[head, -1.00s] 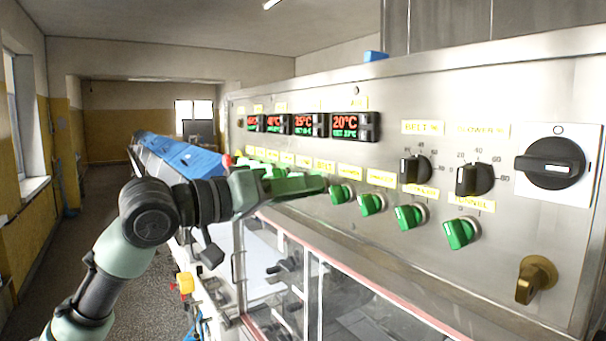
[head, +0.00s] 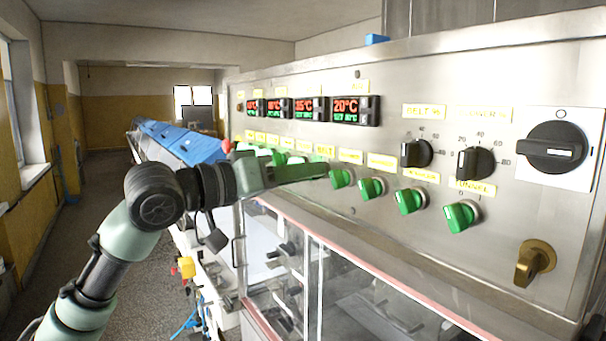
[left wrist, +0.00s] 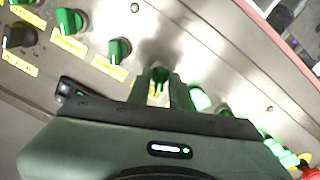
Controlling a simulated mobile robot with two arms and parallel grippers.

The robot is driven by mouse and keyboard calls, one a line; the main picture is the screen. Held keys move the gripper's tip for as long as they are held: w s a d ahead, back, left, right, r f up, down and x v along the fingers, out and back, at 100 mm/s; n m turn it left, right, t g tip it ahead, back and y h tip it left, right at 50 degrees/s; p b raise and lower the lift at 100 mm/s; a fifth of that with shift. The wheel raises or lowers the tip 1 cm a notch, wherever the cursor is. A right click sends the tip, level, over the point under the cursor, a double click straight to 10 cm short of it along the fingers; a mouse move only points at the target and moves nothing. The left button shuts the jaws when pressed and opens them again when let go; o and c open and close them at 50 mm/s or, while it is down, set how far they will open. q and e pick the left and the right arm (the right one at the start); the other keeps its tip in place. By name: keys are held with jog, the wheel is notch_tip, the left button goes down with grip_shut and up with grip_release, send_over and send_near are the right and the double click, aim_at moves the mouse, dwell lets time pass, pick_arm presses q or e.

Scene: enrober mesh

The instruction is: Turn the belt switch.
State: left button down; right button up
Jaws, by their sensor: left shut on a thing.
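The belt switch (left wrist: 159,75) is a green knob on the steel control panel (head: 400,85). In the left wrist view it shows between the two fingers of my left gripper (left wrist: 159,90), which is shut on it. In the head view, my left gripper (head: 322,172) reaches the panel just below the yellow BELT label (head: 325,151) and hides that knob. I cannot tell the knob's exact angle. My right gripper is in neither view.
More green knobs (head: 371,188) continue to the right. Black dials (head: 416,153), a large black rotary switch (head: 553,148) and a brass-coloured handle (head: 533,263) are further right. Temperature displays (head: 309,107) sit above. Glass doors with a red edge (head: 350,257) lie below.

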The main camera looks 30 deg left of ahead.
pick_arm(q)
jog(key=m+b, duration=0.1)
jog(key=m, duration=0.9)
jog(key=shift+m, duration=0.4)
dwell(0.4)
jog(key=c, duration=1.5)
grip_release()
